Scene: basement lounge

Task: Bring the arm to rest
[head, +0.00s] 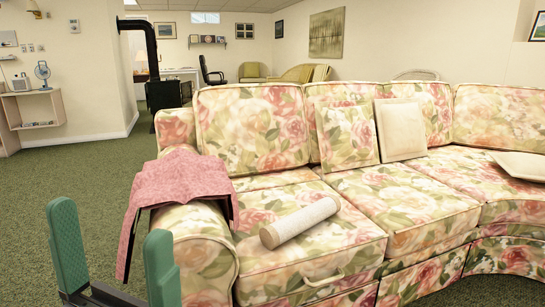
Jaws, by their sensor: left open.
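My left gripper (112,262) shows at the lower left of the head view, with two green fingers standing apart and nothing between them. It is in front of the left armrest of a floral sofa (335,262). A pink cloth (180,182) is draped over that armrest and hangs down its left side, just behind my gripper. I cannot tell from this view how close the fingers are to the cloth. My right gripper is not in view.
A pale cylinder (300,222) lies on the sofa's left seat. Floral and cream cushions (401,130) rest against the backrest. Green carpet (60,185) is open to the left. A wall shelf (34,108) and a black stove (168,96) stand farther back.

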